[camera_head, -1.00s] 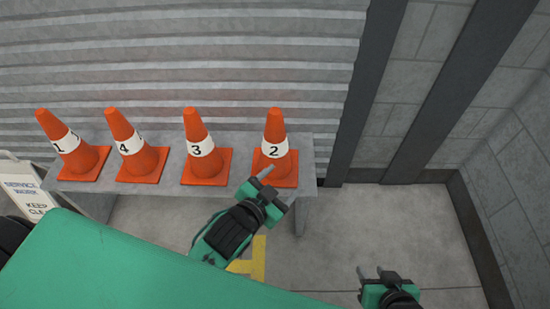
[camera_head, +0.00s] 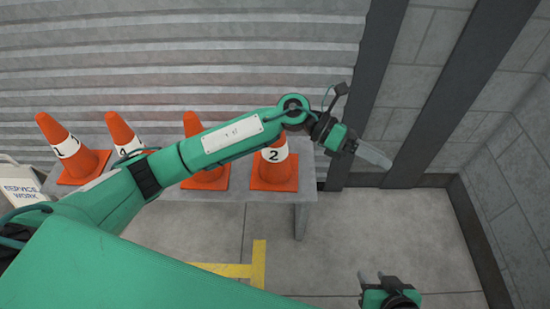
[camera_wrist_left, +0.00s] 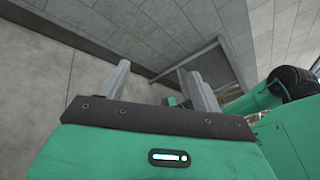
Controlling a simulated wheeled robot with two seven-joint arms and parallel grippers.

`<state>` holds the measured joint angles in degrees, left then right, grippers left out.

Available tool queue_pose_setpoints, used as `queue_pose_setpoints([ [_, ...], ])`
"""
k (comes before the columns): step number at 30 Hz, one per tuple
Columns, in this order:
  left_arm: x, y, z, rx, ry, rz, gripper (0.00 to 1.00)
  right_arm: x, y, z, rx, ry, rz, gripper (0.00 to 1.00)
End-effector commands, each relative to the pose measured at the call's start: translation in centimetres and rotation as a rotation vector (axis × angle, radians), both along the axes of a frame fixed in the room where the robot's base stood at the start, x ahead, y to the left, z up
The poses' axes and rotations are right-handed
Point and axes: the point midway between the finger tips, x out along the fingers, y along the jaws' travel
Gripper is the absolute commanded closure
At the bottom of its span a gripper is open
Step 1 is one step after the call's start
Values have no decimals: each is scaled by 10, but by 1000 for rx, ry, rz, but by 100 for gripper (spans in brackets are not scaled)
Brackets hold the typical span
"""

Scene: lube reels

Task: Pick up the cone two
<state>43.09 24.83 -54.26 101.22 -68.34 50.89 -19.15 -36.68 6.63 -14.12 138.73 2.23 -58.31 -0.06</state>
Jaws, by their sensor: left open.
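The cone two (camera_head: 275,163) is orange with a white band marked 2. It stands upright at the right end of a grey bench (camera_head: 235,193). My left arm passes in front of the cones and hides the top of this cone. My left gripper (camera_head: 376,154) is to the right of the cone, beyond the bench's end, and apart from it. In the left wrist view its two fingers (camera_wrist_left: 155,70) are spread with nothing between them, and the cone is not seen. My right gripper (camera_head: 373,275) is low at the bottom right, with its fingers apart and empty.
Cone 1 (camera_head: 72,150), cone 4 (camera_head: 122,135) and a third cone (camera_head: 193,125) stand to the left on the bench, partly covered by my arm. A sign (camera_head: 20,188) is at far left. Open floor (camera_head: 390,230) lies right of the bench, before the walls.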

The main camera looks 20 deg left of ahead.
Motion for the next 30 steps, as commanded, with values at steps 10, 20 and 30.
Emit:
queue_pose_setpoints([
  [10,99,131,-30,792,-407,-208,33,0,0,0,0,0,0,64],
  [20,157,253,16,1280,-458,-233,33,0,0,0,0,0,0,64],
  [30,160,264,-27,1325,-449,-236,33,4,9,-2,28,-50,9,64],
])
